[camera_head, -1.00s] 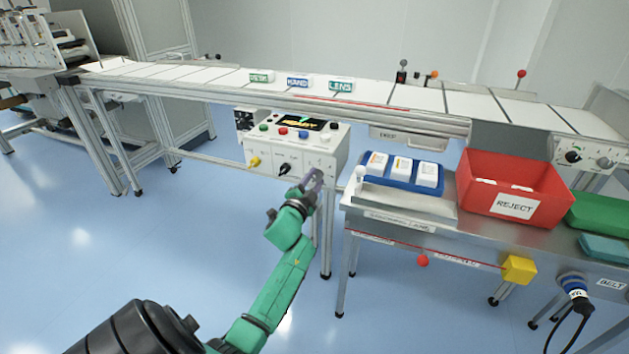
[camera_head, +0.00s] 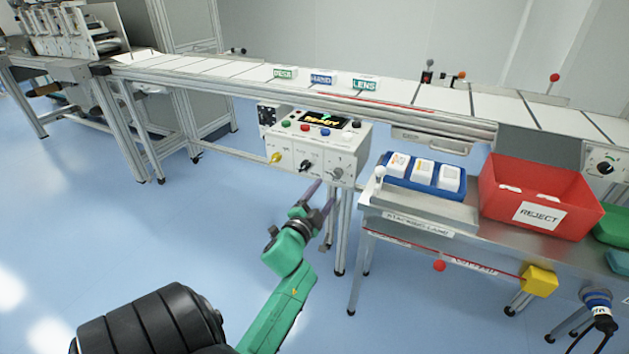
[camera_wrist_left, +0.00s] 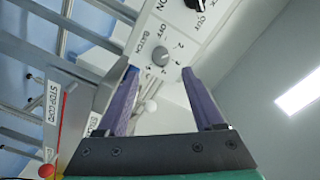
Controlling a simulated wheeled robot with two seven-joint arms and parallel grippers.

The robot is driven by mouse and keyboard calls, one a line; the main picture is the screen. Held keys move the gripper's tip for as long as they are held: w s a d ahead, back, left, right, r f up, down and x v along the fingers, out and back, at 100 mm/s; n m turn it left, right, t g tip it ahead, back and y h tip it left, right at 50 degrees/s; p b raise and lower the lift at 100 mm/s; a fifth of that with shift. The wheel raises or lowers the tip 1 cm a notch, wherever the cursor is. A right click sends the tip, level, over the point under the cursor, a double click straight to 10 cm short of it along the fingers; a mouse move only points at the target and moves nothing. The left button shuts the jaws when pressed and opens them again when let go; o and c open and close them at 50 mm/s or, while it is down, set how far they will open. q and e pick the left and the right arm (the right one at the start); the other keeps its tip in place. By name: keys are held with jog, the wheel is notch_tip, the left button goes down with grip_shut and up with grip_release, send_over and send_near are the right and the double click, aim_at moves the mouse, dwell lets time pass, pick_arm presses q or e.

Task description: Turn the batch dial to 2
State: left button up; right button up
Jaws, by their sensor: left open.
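The white control box (camera_head: 350,140) hangs under the conveyor and has a row of dials on its front. The batch dial (camera_head: 337,173) is the small grey one at the right end of that row. In the left wrist view the batch dial (camera_wrist_left: 160,56) is a round grey knob beside the word BATCH, with small numbers around it. I cannot tell which number it points to. My left gripper (camera_head: 322,194) is open and empty, just below and in front of the box. In the left wrist view its purple fingertips (camera_wrist_left: 160,74) lie on either side of the dial's line, apart from it.
A black knob (camera_head: 305,165) and a yellow knob (camera_head: 277,157) sit left of the dial. To the right, a steel bench (camera_head: 420,207) holds a blue tray (camera_head: 460,193) and a red REJECT bin (camera_head: 490,200). The floor (camera_head: 150,240) to the left is clear.

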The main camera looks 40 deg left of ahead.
pick_arm(q)
jog(key=v, duration=0.6)
